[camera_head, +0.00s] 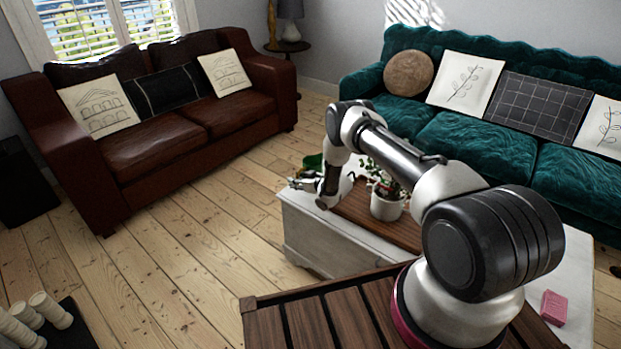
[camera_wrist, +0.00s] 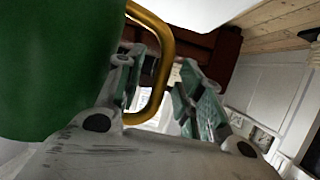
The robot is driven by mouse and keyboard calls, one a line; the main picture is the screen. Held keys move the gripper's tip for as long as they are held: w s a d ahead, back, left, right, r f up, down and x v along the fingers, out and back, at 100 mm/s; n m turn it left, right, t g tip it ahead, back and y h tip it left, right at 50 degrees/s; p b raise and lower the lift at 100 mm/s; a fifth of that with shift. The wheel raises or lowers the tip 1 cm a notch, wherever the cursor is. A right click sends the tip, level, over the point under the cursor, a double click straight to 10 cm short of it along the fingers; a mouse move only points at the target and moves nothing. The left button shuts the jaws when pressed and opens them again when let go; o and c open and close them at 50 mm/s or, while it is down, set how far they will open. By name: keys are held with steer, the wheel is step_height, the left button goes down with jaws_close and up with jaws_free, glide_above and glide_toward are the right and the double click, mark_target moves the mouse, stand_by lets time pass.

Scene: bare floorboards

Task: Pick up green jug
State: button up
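The green jug (camera_head: 312,162) stands at the far left corner of the white table, partly hidden behind my arm in the head view. In the wrist view, the jug's green body (camera_wrist: 55,65) fills the left side, very close to the camera. Its gold handle (camera_wrist: 160,75) loops out to the right. My gripper (camera_head: 303,184) is beside the jug in the head view. In the wrist view, my gripper (camera_wrist: 165,68) has its fingers spread, with the handle's outer part between them. A clear gap shows between the handle and the right finger. Contact with the left finger is unclear.
The white table (camera_head: 308,232) carries a wooden tray (camera_head: 350,208), a potted plant (camera_head: 387,203) close to my arm and a pink block (camera_head: 554,307). A brown sofa (camera_head: 160,150) and a teal sofa (camera_head: 475,150) stand behind. Open floorboards lie left.

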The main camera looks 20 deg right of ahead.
jaws_close()
steer(key=shift+r, duration=0.2)
